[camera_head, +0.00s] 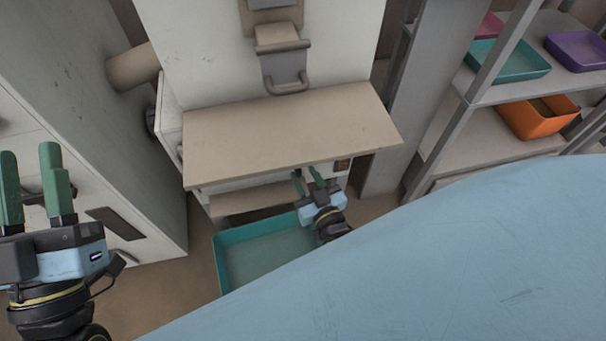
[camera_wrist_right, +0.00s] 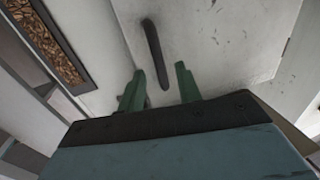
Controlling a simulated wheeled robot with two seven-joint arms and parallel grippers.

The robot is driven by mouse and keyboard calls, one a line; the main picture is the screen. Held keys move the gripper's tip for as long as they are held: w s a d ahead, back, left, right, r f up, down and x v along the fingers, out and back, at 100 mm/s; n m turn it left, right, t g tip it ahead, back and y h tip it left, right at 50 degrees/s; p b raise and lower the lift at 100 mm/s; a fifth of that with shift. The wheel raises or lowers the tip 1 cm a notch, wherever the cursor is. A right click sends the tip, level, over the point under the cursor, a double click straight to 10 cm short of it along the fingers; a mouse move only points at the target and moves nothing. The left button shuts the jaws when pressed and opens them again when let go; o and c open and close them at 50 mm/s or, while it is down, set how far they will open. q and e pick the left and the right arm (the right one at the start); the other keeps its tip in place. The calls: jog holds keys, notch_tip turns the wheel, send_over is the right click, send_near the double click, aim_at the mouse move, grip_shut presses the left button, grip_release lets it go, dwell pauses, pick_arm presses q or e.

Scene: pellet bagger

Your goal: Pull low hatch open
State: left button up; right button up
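The low hatch (camera_wrist_right: 220,40) is a white panel with a dark bar handle (camera_wrist_right: 155,52) in the right wrist view. It looks closed. In the head view the beige ledge hides most of it. My right gripper (camera_head: 308,178) is under the front edge of that ledge. Its green fingers (camera_wrist_right: 160,88) are open, and the handle's near end shows between them in the wrist view. I cannot tell how far the handle is from the fingertips. My left gripper (camera_head: 33,180) is open and empty at the far left, away from the hatch.
The beige ledge (camera_head: 290,130) juts out above my right gripper. A teal bin (camera_head: 255,255) stands on the floor below. A pellet window (camera_wrist_right: 48,42) is beside the hatch. Shelves with a teal tray (camera_head: 510,62) and an orange bin (camera_head: 538,118) stand at right.

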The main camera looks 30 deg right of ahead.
jog(key=shift+w, duration=0.85)
grip_shut()
